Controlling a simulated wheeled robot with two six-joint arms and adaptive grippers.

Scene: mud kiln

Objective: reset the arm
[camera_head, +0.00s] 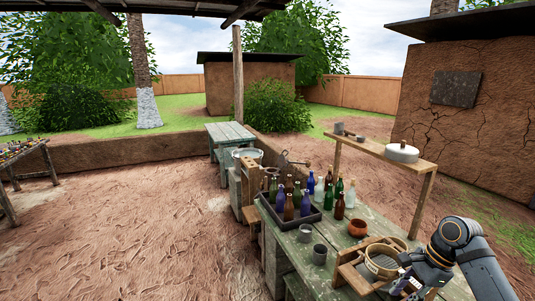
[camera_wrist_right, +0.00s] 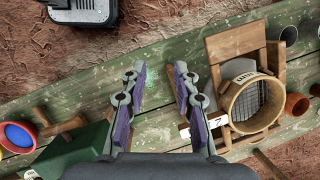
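My right arm comes in from the lower right of the head view. Its gripper (camera_head: 402,287) is over the near end of the green plank table (camera_head: 335,232). In the wrist view the two purple-padded fingers of my right gripper (camera_wrist_right: 159,72) stand well apart, with only bare green planks (camera_wrist_right: 160,125) seen between them. It is open and holds nothing. My left arm and left gripper are not in view.
A round sieve (camera_wrist_right: 251,103) on a wooden frame is right of the fingers. A green box (camera_wrist_right: 75,155) lies to the left. A dark bottle tray (camera_head: 288,222), grey cups (camera_head: 320,254) and an orange bowl (camera_head: 357,228) stand farther along. A shelf (camera_head: 385,150) rises behind.

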